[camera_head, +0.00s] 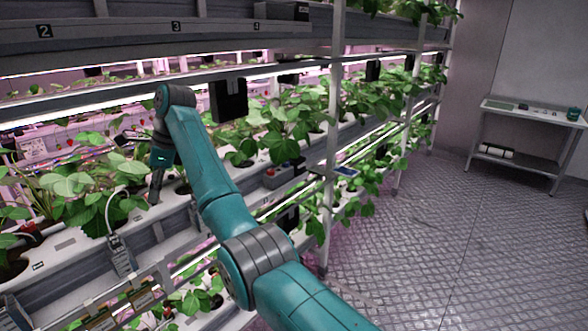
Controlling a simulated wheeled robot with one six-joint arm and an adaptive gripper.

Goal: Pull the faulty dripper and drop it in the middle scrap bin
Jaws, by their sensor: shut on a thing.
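My teal arm reaches from the bottom right over the planted gutter, and its wrist bends down at the left. A white tube (109,207) loops down to a pale grey holder (121,256) on the gutter front, below the gripper. Several small open-topped boxes (143,298) sit along a rail at the bottom left. I cannot tell which of them is the middle scrap bin.
Strawberry plants (70,190) fill the white gutter (60,252). A shelf beam with number plates (176,27) runs above. A white rack post (333,150) stands right of my arm. The metal floor (440,240) at right is clear up to a side table (535,112).

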